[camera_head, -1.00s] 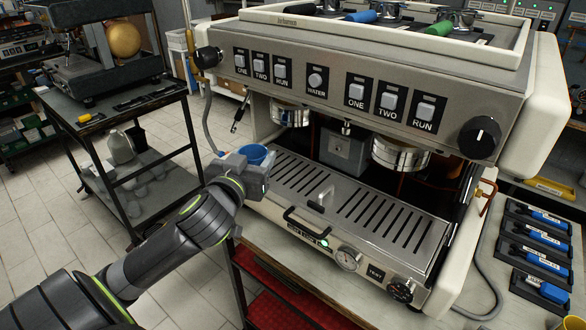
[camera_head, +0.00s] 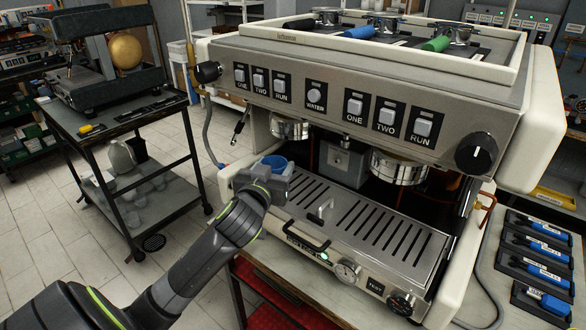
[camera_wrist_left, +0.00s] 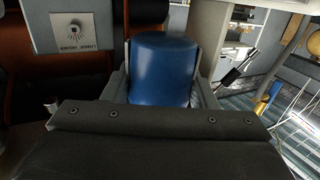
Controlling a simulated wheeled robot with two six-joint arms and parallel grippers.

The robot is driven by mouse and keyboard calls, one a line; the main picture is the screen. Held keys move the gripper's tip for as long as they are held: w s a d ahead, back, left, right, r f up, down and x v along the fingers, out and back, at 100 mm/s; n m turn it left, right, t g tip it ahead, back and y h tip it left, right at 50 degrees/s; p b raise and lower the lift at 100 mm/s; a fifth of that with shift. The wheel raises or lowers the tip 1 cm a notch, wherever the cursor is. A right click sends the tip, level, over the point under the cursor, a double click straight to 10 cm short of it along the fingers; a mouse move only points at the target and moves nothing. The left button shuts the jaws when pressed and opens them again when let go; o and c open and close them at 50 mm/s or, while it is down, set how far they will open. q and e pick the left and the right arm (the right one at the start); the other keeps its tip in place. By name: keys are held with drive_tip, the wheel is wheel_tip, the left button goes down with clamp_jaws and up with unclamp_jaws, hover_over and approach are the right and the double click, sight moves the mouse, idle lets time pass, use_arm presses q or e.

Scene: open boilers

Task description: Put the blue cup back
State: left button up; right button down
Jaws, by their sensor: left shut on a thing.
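The blue cup (camera_head: 275,161) is held in my left gripper (camera_head: 272,170), at the left end of the coffee machine's slotted drip tray (camera_head: 345,225). In the head view only the cup's rim and upper part show above the gripper. In the left wrist view the cup (camera_wrist_left: 165,70) sits between the two fingers, which are shut on it. Whether its base touches the tray is hidden by my gripper. The coffee machine (camera_head: 340,85) stands on the bench, with the group heads above the tray. My right gripper is not in view.
Two group heads, left (camera_head: 290,128) and right (camera_head: 399,167), hang above the tray. A small metal handle (camera_head: 321,211) stands on the tray. A dark cart (camera_head: 125,130) is at the left. Blue-handled tools (camera_head: 543,253) lie at the right.

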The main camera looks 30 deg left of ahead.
use_arm(q)
drive_tip(key=w, duration=0.1)
drive_tip(key=w+f, duration=0.2)
drive_tip(key=w, duration=0.1)
drive_tip(key=shift+w+d+p, duration=0.1)
drive_tip(key=shift+d+p, duration=0.05)
drive_tip(key=shift+p, duration=0.15)
drive_tip(key=shift+w+d+f, duration=0.1)
drive_tip(key=shift+w+f, duration=0.55)
drive_tip(key=shift+w, duration=0.25)
drive_tip(key=shift+w+f+p, duration=0.1)
drive_tip(key=shift+w+p, duration=0.2)
drive_tip(key=shift+p, duration=0.25)
drive_tip(key=shift+w+d+f, duration=0.1)
drive_tip(key=shift+w+f, duration=0.05)
drive_tip(key=shift+f, duration=0.3)
drive_tip(key=o, duration=1)
drive_tip(key=shift+c, duration=0.2)
